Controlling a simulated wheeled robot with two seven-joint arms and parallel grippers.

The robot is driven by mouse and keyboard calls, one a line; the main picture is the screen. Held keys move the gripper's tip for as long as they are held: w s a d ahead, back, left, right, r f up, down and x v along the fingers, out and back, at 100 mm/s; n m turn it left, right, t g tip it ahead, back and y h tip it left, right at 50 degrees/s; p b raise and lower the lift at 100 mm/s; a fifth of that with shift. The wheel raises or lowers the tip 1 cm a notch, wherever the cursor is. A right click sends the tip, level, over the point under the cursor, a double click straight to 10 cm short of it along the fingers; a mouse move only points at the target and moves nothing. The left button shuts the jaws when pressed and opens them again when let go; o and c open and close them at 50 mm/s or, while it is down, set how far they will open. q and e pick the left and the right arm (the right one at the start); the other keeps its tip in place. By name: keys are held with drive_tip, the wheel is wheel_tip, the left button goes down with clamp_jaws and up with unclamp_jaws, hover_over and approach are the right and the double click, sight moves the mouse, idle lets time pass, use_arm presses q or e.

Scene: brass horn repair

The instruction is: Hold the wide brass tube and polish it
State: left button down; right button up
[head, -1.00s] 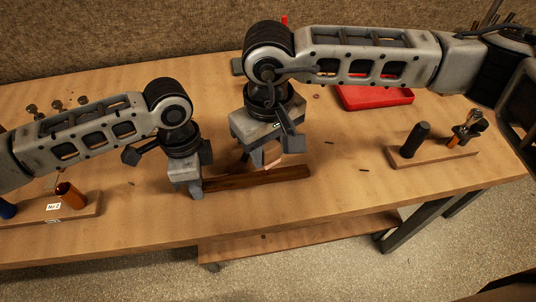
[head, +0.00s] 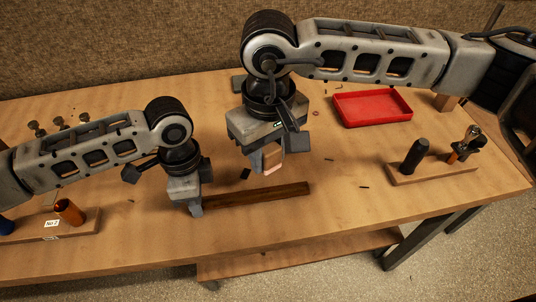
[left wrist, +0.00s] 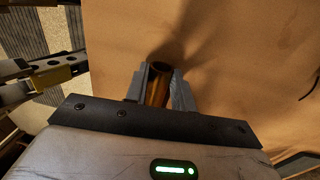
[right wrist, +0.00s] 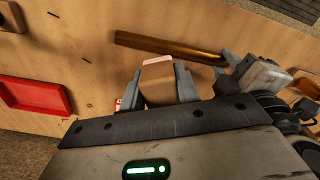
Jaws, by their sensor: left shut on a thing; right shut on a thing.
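The wide brass tube (head: 262,194) lies lengthwise, low over the table in the head view. My left gripper (head: 196,207) is shut on its left end. In the left wrist view the open end of the tube (left wrist: 157,84) shows between the fingers. My right gripper (head: 268,160) is shut on a small tan block with a pinkish face (head: 274,161), above and behind the tube. In the right wrist view the block (right wrist: 158,82) is between the fingers, apart from the tube (right wrist: 165,45). The tube's left end is hidden by my left gripper in the head view.
A red tray (head: 372,109) is at the back. A wooden stand (head: 432,173) at the right bears a black cylinder (head: 415,156) and a metal tool (head: 467,143). Another stand (head: 88,225) at the left bears an orange cup (head: 70,212). The table between tube and right stand is mostly clear.

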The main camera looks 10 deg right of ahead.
use_arm(q)
drive_tip(key=c, duration=1.1)
unclamp_jaws()
wheel_tip(320, 180, up, 12)
drive_tip(key=w, duration=0.1)
